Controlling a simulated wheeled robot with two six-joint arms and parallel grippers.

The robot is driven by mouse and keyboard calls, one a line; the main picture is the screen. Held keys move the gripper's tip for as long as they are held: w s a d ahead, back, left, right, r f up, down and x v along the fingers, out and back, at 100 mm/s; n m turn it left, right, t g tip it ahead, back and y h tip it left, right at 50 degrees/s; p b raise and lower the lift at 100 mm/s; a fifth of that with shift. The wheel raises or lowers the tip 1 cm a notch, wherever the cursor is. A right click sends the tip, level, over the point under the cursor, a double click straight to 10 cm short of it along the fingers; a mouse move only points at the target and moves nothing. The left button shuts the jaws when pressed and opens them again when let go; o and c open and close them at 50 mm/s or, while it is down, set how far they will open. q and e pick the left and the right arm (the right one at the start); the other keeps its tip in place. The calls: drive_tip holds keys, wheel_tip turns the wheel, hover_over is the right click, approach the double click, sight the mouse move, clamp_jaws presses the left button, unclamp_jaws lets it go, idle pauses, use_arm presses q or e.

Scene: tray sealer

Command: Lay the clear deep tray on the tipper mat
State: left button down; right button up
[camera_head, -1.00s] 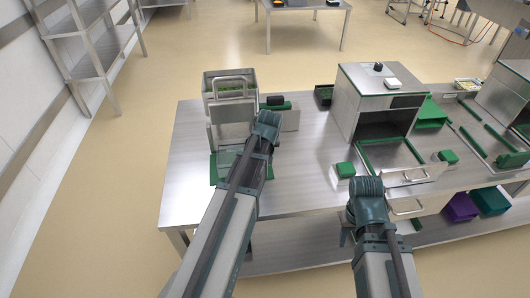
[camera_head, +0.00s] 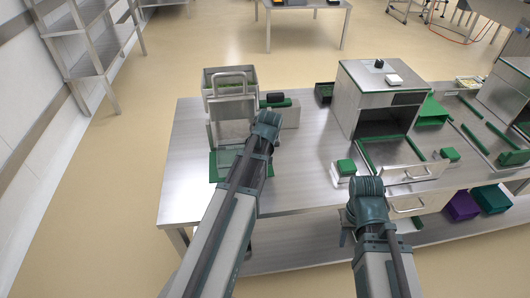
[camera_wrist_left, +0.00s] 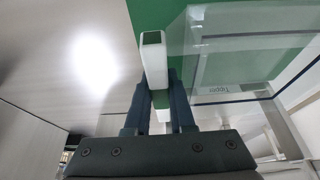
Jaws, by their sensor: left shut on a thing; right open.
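The clear deep tray (camera_wrist_left: 225,55) shows in the left wrist view as see-through walls over the green tipper mat (camera_wrist_left: 172,14). A white bar with a green end (camera_wrist_left: 154,55) stands between my left gripper's fingers (camera_wrist_left: 157,82), beside the tray. The left gripper is shut on it; it looks like the tray's grip, but I cannot tell how they join. In the head view the mat (camera_head: 213,172) lies before the tipper (camera_head: 230,110), and my left wrist hides the fingers. The tray's contact with the mat is unclear. My right gripper (camera_head: 345,236) is open and empty at the table's front edge.
Bare steel table (camera_head: 305,150) lies between.

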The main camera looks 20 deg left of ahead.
use_arm(q)
drive_tip(key=c, duration=0.7)
unclamp_jaws()
drive_tip(key=c, duration=0.3)
drive_tip(key=shift+r, duration=0.15)
wheel_tip(320, 180, up, 7)
drive_tip(key=p, duration=0.7)
